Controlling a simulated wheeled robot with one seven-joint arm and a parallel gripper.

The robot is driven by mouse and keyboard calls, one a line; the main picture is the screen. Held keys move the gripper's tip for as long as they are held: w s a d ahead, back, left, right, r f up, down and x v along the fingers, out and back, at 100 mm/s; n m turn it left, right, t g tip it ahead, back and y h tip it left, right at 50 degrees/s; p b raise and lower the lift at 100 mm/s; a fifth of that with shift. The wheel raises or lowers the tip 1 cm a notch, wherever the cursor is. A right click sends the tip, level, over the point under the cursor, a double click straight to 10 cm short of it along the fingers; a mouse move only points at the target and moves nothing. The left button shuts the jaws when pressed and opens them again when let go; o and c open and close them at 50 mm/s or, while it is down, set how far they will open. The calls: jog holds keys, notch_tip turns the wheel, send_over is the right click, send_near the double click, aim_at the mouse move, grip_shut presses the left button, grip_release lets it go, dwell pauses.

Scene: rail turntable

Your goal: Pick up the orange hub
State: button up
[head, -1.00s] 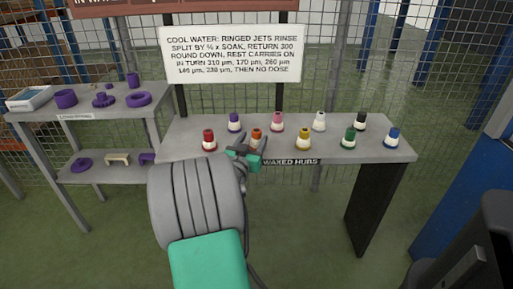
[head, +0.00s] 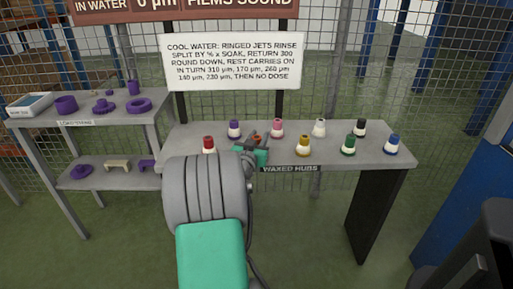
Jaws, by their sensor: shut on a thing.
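The orange hub (head: 256,138) stands at the front of the grey table, between the red hub and the yellow hub. Only its top shows above my gripper (head: 252,150), which hides its lower part. My gripper is at the hub and shut on it. Whether the hub touches the table top cannot be seen. My grey and green arm covers the table's front left corner.
Close by stand a red hub (head: 209,145), purple hub (head: 234,129), pink hub (head: 277,128) and yellow hub (head: 303,147). White, green, black and blue hubs stand farther right on the table (head: 385,162). A shelf (head: 40,119) with purple parts is at left.

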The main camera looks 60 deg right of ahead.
grip_shut()
jog(key=shift+r, duration=0.1)
dwell(0.3)
